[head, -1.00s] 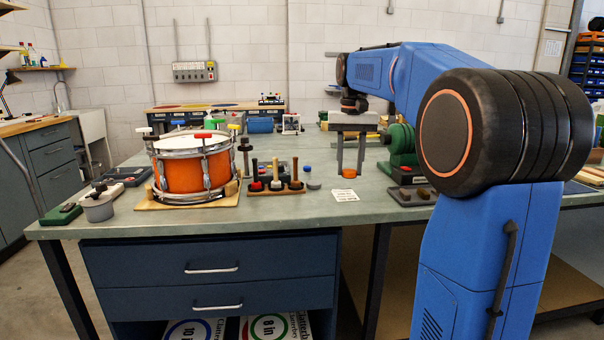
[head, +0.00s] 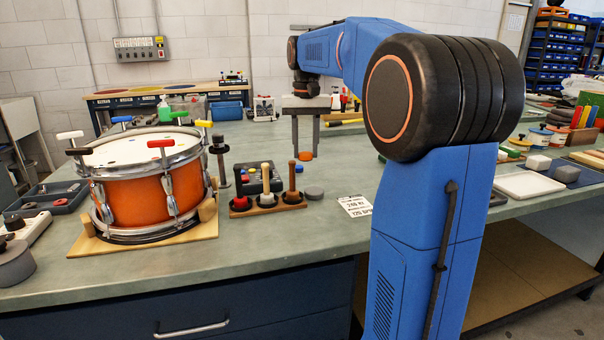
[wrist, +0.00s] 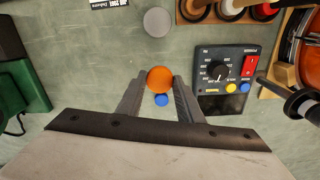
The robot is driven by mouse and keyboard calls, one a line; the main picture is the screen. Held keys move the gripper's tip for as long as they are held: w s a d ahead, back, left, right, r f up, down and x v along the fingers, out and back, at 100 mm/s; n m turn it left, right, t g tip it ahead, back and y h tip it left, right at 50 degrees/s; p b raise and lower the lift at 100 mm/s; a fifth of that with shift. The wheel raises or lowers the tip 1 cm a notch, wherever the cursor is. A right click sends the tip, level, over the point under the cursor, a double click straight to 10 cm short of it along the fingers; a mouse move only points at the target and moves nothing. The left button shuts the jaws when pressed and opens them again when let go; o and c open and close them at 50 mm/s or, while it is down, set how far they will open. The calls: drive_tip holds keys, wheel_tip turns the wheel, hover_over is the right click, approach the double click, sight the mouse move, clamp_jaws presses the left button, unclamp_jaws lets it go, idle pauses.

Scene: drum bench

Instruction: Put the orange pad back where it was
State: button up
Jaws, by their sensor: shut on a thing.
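The orange pad (head: 305,156) is a small round disc held between the fingertips of my gripper (head: 305,154). In the wrist view the orange pad (wrist: 160,79) sits between both fingers of my gripper (wrist: 160,85), which are shut on it. It looks raised above the bench.
An orange drum (head: 150,195) stands on a wooden board at left. A wooden rack (head: 268,206) of handled tools and a control box (wrist: 226,66) with a knob are beside the pads. A printed card (head: 356,206) lies in front. Bench (head: 320,240) is clear toward its front edge.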

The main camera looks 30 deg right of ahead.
sight(306, 182)
drive_tip(key=shift+f, duration=3.65)
drive_tip(key=o, duration=1.1)
drive_tip(key=shift+f, duration=0.1)
wheel_tip(306, 182, up, 12)
drive_tip(key=shift+r, duration=0.15)
